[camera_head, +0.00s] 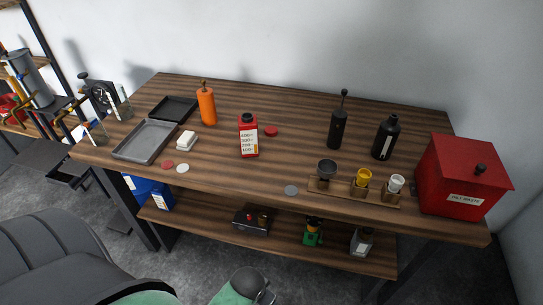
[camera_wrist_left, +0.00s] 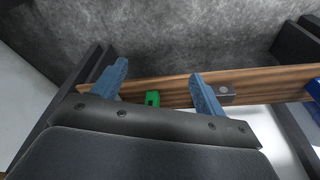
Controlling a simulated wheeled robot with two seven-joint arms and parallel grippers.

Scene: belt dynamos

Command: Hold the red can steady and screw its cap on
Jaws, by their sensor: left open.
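The red can (camera_head: 249,138) stands upright near the middle of the wooden workbench. It has a white label with a printed scale on its front. Whether its mouth is open is too small to tell. A flat red disc, cap-like (camera_head: 271,131), lies on the bench just right of and behind the can, apart from it. Another reddish disc (camera_head: 167,164) lies at the left, by the grey tray. My left gripper (camera_wrist_left: 156,86) shows in the left wrist view with its two blue fingers apart and nothing between them. It is away from the can. My right gripper is not seen.
An orange bottle (camera_head: 207,107) stands left of the can, two black bottles (camera_head: 337,130) right. A cup rack (camera_head: 352,191) and red waste box (camera_head: 464,176) are at the right. Trays (camera_head: 147,141) are at the left. A lower shelf (camera_head: 285,250) holds more items. Bench around the can is clear.

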